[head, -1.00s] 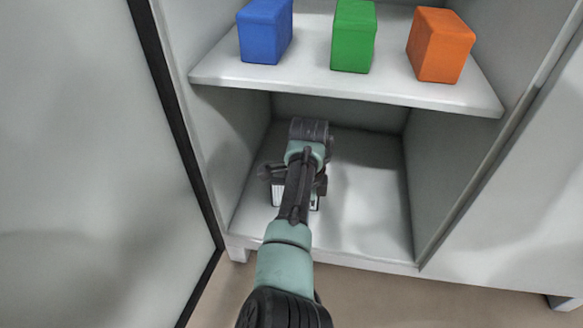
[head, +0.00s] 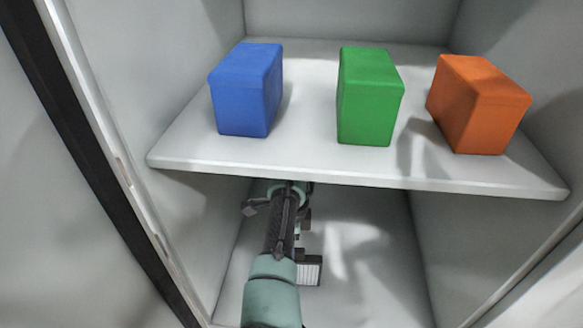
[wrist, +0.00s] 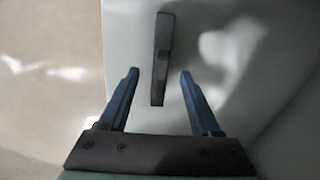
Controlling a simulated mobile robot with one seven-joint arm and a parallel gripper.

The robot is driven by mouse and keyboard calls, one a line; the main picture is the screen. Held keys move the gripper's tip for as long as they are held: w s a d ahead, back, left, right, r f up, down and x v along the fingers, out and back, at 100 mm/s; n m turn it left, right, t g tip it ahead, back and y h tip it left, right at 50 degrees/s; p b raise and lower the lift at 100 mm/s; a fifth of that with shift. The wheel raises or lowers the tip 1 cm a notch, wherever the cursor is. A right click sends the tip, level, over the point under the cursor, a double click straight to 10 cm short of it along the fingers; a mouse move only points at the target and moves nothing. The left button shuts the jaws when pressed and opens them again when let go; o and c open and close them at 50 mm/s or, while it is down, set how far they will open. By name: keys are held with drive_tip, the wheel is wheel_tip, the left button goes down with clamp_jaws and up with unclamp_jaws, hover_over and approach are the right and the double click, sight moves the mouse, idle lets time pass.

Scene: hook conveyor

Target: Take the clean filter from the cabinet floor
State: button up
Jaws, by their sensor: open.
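The clean filter (head: 311,270) stands on the cabinet floor (head: 375,265). In the head view it shows a dark frame and a pale face, partly hidden behind my arm. In the wrist view the filter (wrist: 161,60) is a narrow dark bar seen edge-on. My gripper (wrist: 159,74) is open, with one blue finger on each side of the bar's near end. I cannot tell how far above or beside it the fingertips are, and no contact shows.
A white shelf (head: 300,165) crosses the cabinet close above my arm. It bears a blue box (head: 246,92), a green box (head: 368,100) and an orange box (head: 477,105). Cabinet walls stand on both sides. The cabinet floor right of the filter is clear.

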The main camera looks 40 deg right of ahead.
sight(309, 267)
wheel_tip(309, 267, down, 5)
drive_tip(key=b, duration=0.4)
drive_tip(key=shift+d, duration=0.1)
drive_tip(key=shift+r, duration=0.1)
clamp_jaws()
idle(1.1)
